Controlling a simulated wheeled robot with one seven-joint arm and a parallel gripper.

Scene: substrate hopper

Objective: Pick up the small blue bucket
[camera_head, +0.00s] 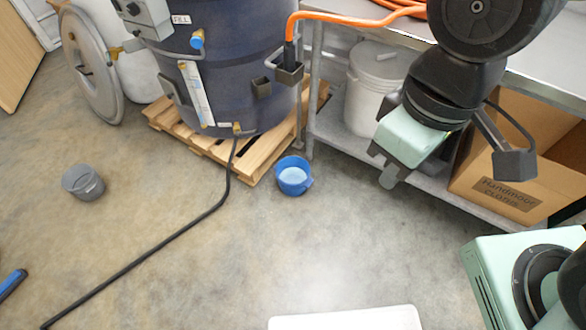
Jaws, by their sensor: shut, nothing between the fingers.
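The small blue bucket (293,176) stands upright on the concrete floor, near the right corner of the wooden pallet. Its open top faces up and its inside looks pale. My gripper (384,180) hangs in the air to the right of the bucket, in front of the steel bench. It is shut and empty, and it is clearly apart from the bucket. Nothing hides the bucket in this view.
A dark blue hopper (235,70) stands on the pallet (262,150). A black hose (150,258) runs across the floor. A grey bucket (83,183) sits at left. The steel bench's lower shelf holds a white tub (372,95) and a cardboard box (510,195). Floor before the blue bucket is clear.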

